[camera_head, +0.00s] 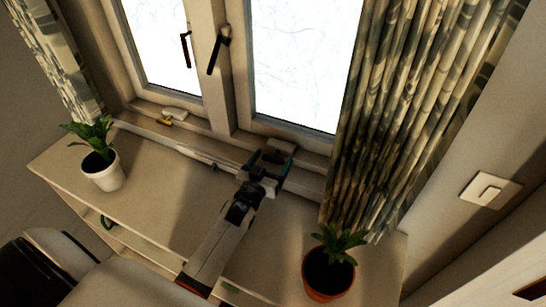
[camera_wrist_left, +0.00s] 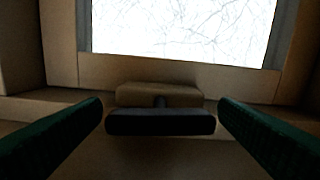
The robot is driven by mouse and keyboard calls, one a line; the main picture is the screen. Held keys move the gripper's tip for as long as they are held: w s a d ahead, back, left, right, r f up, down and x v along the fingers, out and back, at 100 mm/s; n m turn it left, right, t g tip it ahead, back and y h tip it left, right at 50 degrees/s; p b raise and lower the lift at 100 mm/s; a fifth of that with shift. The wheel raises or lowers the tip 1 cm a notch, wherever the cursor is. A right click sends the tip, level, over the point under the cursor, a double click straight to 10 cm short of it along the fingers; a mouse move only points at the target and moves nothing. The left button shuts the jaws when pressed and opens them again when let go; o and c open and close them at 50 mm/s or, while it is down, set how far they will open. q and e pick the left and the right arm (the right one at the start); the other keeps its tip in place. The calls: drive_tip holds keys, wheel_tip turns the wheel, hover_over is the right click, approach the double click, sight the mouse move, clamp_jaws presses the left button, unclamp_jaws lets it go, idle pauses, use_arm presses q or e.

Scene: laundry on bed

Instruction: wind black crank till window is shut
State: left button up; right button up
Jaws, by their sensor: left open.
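The window has two panes, a left one (camera_head: 160,45) and a right one (camera_head: 305,65), with two dark handles (camera_head: 186,49) (camera_head: 218,52) near the middle. I cannot tell whether either sash is fully shut. In the left wrist view the black crank (camera_wrist_left: 160,123) is a dark crossbar in front of a brown mount (camera_wrist_left: 158,93) below the window. My left gripper (camera_head: 269,160) reaches to the sill under the right pane. Its green fingers (camera_wrist_left: 161,106) are spread on either side of the crank, apart from it. In the head view the crank is hard to make out. My right gripper is out of view.
A cabinet top (camera_head: 180,195) runs below the window. A plant in a white pot (camera_head: 104,173) stands at left, and one in a terracotta pot (camera_head: 328,276) at right. A patterned curtain (camera_head: 395,105) hangs close right of the gripper. Small items (camera_head: 166,121) lie on the sill.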

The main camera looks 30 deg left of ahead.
use_arm(q)
drive_tip(key=shift+w, duration=0.55)
drive_tip(key=c, duration=1)
drive_tip(key=shift+m, duration=0.6)
drive_tip(key=o, duration=1)
